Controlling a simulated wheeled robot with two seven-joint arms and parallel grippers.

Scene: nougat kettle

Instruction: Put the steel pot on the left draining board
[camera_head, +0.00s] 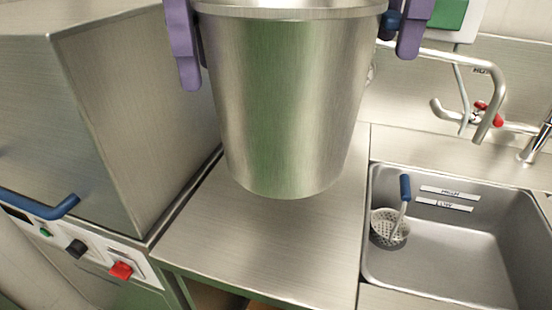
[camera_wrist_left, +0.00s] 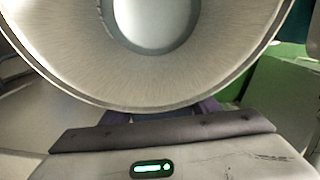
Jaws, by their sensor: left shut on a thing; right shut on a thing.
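The steel pot (camera_head: 290,110) is large and upright at the top middle of the head view. It hangs above the left draining board (camera_head: 270,245), with its bottom apart from the board as far as I can tell. My left gripper (camera_head: 190,50) is shut at the pot's left side, and my right gripper (camera_head: 405,25) is shut at its right side; a dark blue handle piece shows by the right one. The left handle is mostly hidden. In the left wrist view the pot's round rim and inside (camera_wrist_left: 150,75) fill the top, and the pot looks empty.
A steel machine (camera_head: 130,130) with a blue handle (camera_head: 45,207) and a red switch (camera_head: 121,270) stands left of the board. The sink (camera_head: 450,245) on the right holds a strainer (camera_head: 388,227). A bent tap pipe (camera_head: 490,115) is behind the sink. The board's visible top is clear.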

